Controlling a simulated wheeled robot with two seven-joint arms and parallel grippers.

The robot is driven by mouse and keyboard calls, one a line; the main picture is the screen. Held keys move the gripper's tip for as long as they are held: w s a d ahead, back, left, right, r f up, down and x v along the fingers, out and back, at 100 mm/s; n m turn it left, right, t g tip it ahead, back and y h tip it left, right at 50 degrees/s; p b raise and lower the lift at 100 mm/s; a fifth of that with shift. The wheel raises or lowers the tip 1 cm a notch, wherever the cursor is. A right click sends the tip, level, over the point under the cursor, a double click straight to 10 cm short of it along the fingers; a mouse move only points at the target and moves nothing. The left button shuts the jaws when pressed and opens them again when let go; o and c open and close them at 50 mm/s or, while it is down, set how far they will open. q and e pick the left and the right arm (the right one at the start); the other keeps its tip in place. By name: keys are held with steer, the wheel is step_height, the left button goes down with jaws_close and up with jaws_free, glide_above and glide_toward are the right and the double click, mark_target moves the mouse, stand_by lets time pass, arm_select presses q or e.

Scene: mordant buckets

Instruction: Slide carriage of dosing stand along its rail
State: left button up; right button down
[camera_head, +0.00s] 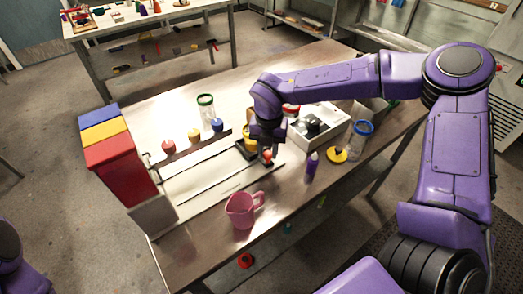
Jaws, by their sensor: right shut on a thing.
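The dosing stand's pale flat bed with its long dark-edged rail (222,188) lies on the metal table. The dark carriage (247,152) sits at the rail's right end, partly hidden by my gripper. My right gripper (267,151) comes down over the carriage and is shut at its small orange-red knob (267,157). The fingers and the exact contact are small and partly hidden. My left gripper is not in view.
A blue, yellow and red bin block (120,160) stands at the left. A pink jug (241,211) is in front of the rail, a purple bottle (311,168) to its right. A white box (318,125), a blue-rimmed jar (357,140) and a green-rimmed jar (207,112) stand behind.

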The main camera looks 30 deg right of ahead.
steer(key=shift+w+d+r, duration=0.1)
steer(key=shift+w+d, duration=0.05)
steer(key=c, duration=0.8)
jaws_free()
steer(key=shift+d, duration=0.25)
steer(key=shift+r, duration=0.15)
step_height(320, 180, up, 10)
steer(key=shift+r+b, duration=0.1)
steer(key=shift+b, duration=0.95)
